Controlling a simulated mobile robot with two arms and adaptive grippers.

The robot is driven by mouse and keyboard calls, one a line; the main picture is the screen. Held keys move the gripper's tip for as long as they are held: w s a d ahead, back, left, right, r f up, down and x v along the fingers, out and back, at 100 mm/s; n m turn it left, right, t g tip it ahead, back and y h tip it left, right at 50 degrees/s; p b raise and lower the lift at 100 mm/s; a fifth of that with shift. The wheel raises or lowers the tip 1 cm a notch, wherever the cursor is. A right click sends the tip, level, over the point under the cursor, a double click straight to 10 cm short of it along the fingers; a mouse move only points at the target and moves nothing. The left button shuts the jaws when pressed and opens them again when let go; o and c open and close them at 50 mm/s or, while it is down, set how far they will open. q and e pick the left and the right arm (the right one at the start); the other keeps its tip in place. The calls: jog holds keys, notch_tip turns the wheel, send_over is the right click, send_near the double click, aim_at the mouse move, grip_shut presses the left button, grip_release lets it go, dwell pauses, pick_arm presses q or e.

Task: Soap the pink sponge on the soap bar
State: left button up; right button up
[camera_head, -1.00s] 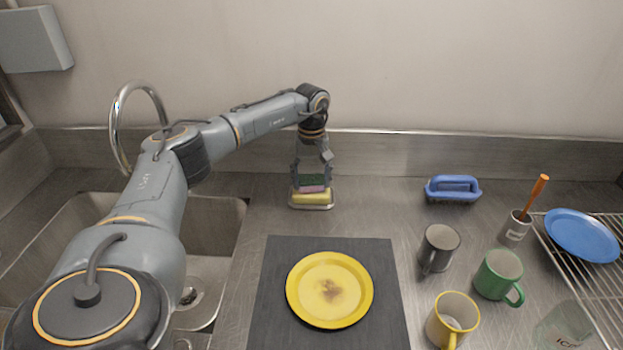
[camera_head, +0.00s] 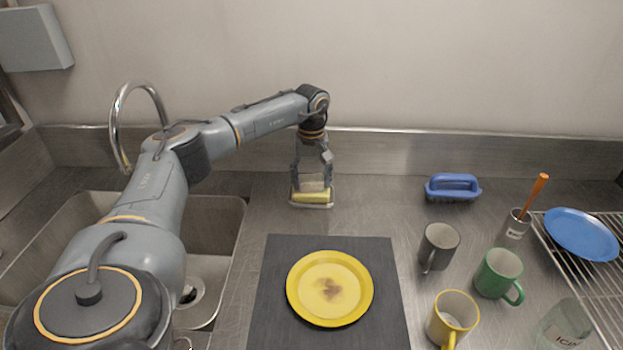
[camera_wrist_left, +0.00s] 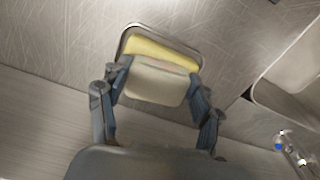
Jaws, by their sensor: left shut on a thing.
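My left gripper (camera_head: 313,187) points down at the back of the counter, shut on the sponge (camera_head: 314,184). The sponge now looks pale cream on top, with a faint pinkish edge in the left wrist view (camera_wrist_left: 156,82). Right below it is the yellow soap bar (camera_head: 311,198), in a metal soap dish (camera_head: 312,207). The soap bar also shows in the left wrist view (camera_wrist_left: 163,51), partly covered by the sponge. The sponge appears to rest on the soap, but I cannot tell contact for certain. My right gripper is not in view.
A yellow stained plate (camera_head: 328,300) lies on a dark mat (camera_head: 268,300) in front. A blue brush (camera_head: 453,188), several mugs and a rack (camera_head: 560,262) with a blue plate (camera_head: 581,236) are right. The sink (camera_head: 215,215) and tap (camera_head: 118,120) are left.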

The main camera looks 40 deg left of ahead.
aim_at(312, 182)
pick_arm(q)
jog(key=shift+s, duration=0.1)
dwell(0.4)
jog(key=shift+r+p, duration=2.8)
jog(key=shift+r, duration=0.7)
